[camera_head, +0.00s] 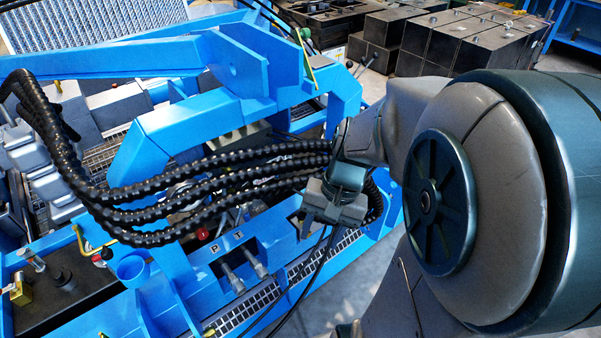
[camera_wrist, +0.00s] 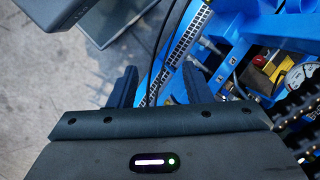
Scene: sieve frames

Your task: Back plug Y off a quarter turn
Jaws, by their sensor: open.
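No marking reading Y is legible, so I cannot tell which part is plug Y. Two grey cylindrical fittings, a left one (camera_head: 232,278) and a right one (camera_head: 256,263), stick out of the blue frame below the letters P and T. A silver fitting (camera_wrist: 207,46) shows right of my fingers in the wrist view; I cannot tell which one it is. My gripper (camera_head: 336,207) hangs over the frame, right of the P and T fittings. Its two dark fingers stand apart in the wrist view (camera_wrist: 159,84), with nothing clearly held between them.
Thick black ribbed hoses (camera_head: 190,185) sweep across the blue frame (camera_head: 180,130) close to my gripper. A slotted strip (camera_head: 245,308) and thin black cables run along its front edge. Grey floor (camera_wrist: 50,70) is open beside the frame.

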